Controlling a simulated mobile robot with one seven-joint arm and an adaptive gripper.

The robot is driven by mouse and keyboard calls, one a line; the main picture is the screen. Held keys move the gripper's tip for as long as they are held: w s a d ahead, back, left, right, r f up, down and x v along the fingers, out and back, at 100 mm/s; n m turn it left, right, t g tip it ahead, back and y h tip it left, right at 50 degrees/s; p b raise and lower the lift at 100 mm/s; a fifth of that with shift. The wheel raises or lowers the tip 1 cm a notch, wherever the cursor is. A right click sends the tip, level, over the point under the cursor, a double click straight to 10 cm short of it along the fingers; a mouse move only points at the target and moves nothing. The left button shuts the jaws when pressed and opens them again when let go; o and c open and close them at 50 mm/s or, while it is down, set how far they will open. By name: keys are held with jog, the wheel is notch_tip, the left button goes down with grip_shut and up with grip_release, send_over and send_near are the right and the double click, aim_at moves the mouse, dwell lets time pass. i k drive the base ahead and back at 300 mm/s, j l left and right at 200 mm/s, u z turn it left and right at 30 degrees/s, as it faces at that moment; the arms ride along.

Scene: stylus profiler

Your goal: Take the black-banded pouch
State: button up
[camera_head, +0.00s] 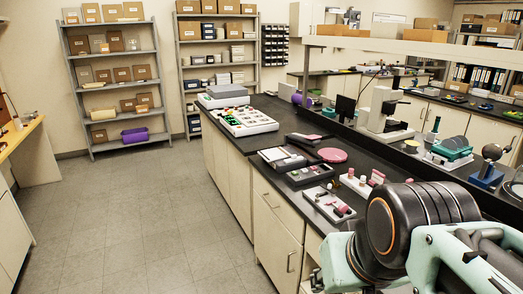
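I cannot pick out the black-banded pouch for certain in the head view. Small items lie on the dark bench top (262,150), too small to tell apart well. Among them are a flat grey-and-black item (284,159) and a black item (303,139) beside a pink disc (332,155). My arm fills the lower right, over the near part of the bench, and hides what is behind it. My gripper does not show.
A white tray (250,128) with several small items sits farther back on the bench. A white tray (312,201) holds pink and dark pieces near the front edge. A microscope-like instrument (383,105) stands behind. Shelving (154,55) lines the back wall. The left floor is clear.

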aim_at(277, 154)
jog(key=i+j+z, duration=0.25)
jog(key=i+j, duration=0.8)
jog(key=i, duration=0.2)
jog(key=i+j+z, duration=0.2)
jog(key=i+j, duration=0.95)
jog(key=j, duration=0.15)
